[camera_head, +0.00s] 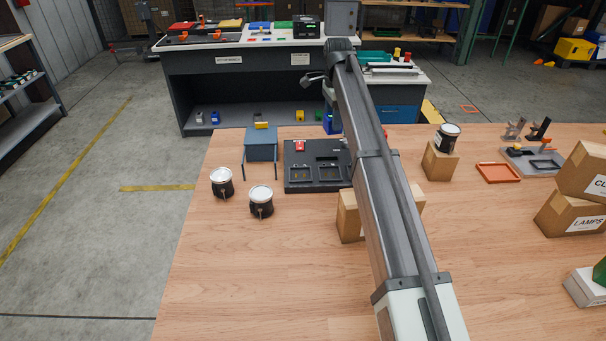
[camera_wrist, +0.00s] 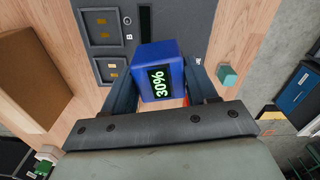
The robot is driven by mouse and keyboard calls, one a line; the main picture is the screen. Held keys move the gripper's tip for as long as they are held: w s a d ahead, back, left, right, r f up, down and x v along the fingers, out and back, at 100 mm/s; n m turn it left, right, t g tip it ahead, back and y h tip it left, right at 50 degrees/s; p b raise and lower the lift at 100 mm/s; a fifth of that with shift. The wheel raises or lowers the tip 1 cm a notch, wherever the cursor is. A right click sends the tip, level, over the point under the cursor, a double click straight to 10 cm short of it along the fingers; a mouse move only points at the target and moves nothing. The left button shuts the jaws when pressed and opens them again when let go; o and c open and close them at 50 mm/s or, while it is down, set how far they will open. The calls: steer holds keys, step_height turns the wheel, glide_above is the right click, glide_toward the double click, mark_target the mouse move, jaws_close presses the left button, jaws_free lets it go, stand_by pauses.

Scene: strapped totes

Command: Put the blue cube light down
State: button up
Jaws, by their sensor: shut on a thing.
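The blue cube light (camera_wrist: 156,73) is between the two fingers of my gripper (camera_wrist: 163,84) in the wrist view. Its dark display reads 30% in green. My gripper is shut on it. In the wrist view a dark panel (camera_wrist: 177,22) with recessed bays lies behind and left of the cube. In the head view the blue cube (camera_head: 332,123) shows small near the table's far edge, partly hidden by my arm. The panel (camera_head: 303,184) lies on the table just nearer, with a red piece on it. I cannot tell the cube's height above the surface.
Two dark tins (camera_head: 222,184) and a small blue-grey stand (camera_head: 261,150) are left of the panel. A cardboard box (camera_head: 350,218) is partly behind my arm. A tin on a box (camera_head: 440,163), an orange tray (camera_head: 498,173) and cartons are right. The table's front left is clear.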

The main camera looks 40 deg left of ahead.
steer(key=shift+s+m, duration=1.1)
steer(key=shift+s, duration=6.35)
steer(key=shift+a+f, duration=0.1)
steer(key=shift+f, duration=4.35)
steer(key=shift+f, duration=0.1)
steer(key=o, duration=1.2)
step_height(320, 180, up, 12)
steer(key=shift+r, duration=0.15)
